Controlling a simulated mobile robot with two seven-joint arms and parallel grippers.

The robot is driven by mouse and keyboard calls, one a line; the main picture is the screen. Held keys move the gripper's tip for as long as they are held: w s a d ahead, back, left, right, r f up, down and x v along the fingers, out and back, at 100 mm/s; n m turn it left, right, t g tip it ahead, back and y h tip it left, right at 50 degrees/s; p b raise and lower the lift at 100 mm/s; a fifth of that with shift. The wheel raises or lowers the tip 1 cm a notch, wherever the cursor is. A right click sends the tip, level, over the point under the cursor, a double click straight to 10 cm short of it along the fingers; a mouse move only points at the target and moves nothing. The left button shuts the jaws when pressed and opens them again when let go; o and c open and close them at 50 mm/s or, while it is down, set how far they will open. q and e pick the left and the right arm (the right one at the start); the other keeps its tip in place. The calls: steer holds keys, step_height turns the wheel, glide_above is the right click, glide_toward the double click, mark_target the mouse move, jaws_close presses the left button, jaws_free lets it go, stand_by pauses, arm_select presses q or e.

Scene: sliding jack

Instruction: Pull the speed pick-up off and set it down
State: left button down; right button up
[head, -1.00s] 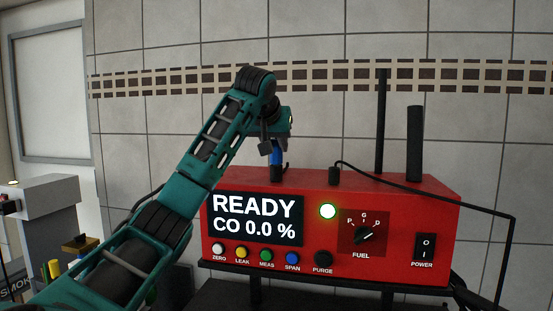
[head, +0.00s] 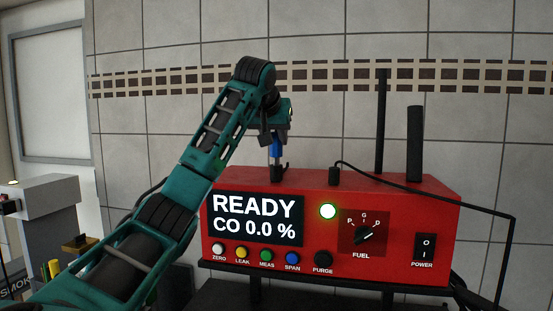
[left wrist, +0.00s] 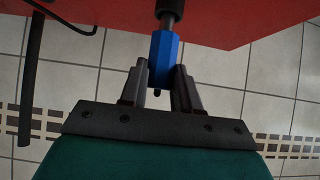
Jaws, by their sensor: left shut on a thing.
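The speed pick-up (head: 276,148) is a small blue body with a thin grey shaft below it, upright over the top of the red analyser at its back left. In the left wrist view the blue pick-up (left wrist: 164,55) sits between my fingers, and its grey shaft runs to a black holder (left wrist: 169,8) by the red case. The black holder (head: 280,171) also shows in the head view; I cannot tell whether the shaft's tip is still in it. My left gripper (left wrist: 162,76) is shut on the blue body. My right gripper is not in view.
The red analyser (head: 380,200) has a lit screen, several buttons, a fuel knob and a power switch. A black cable plug (head: 334,176) and two black posts (head: 415,145) stand to the right. A grey cabinet (head: 45,215) is at far left.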

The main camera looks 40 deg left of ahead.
arm_select(q)
step_height(320, 180, up, 4)
steer(key=shift+f, duration=0.1)
stand_by(0.5)
